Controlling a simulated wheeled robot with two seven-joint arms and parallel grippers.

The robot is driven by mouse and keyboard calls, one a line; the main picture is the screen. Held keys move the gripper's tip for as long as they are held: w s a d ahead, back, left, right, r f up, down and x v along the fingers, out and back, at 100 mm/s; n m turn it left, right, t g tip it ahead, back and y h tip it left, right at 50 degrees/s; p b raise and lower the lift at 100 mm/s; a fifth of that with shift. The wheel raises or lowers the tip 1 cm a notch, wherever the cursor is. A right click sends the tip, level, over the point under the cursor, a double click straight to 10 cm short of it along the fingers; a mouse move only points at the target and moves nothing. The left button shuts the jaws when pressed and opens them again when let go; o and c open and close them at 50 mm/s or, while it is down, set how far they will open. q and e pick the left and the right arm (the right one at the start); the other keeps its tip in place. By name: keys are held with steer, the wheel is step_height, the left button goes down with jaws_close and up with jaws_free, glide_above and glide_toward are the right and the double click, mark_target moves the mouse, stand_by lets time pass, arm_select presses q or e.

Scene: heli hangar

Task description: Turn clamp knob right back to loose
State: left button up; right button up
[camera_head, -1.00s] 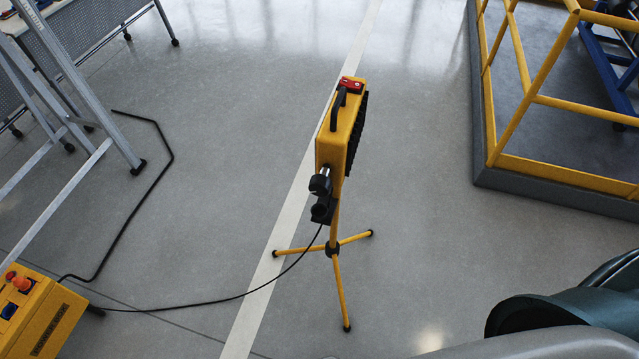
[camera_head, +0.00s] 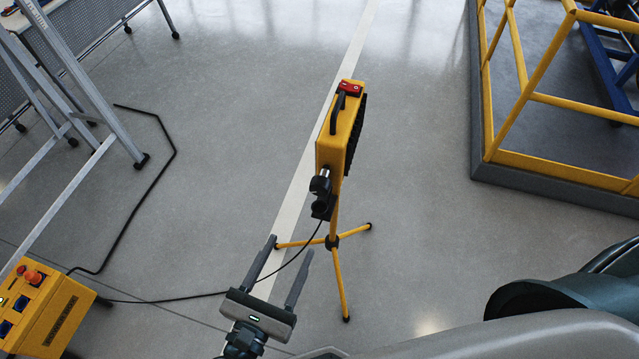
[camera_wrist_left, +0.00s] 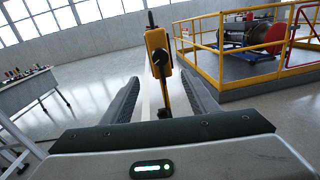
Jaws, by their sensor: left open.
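A yellow work light (camera_head: 341,140) stands edge-on on a yellow tripod (camera_head: 340,285). Two dark knob-like parts sit low on its left side: an upper one (camera_head: 320,186) and a lower one (camera_head: 323,207). I cannot tell which is the right clamp knob, or how far it is turned. My left gripper (camera_head: 290,245) is open and empty, below and left of these parts and apart from them. In the left wrist view, the light (camera_wrist_left: 157,42) appears ahead between the spread fingers (camera_wrist_left: 158,78). My right gripper is not in view.
A black cable (camera_head: 200,296) runs from the light to a yellow power box (camera_head: 45,310). A grey ladder (camera_head: 85,75) stands at the left. A yellow railing (camera_head: 560,170) on a grey base stands at the right. The floor around the tripod is clear.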

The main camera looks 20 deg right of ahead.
mark_target(318, 192)
arm_select(q)
steer(key=shift+r, duration=0.15)
steer(key=p+x, duration=0.3)
steer(key=x, duration=1.4)
steer(key=shift+w+d+p, duration=0.15)
steer(key=shift+d+p, duration=0.05)
steer(key=shift+p, duration=0.2)
steer(key=c, duration=1)
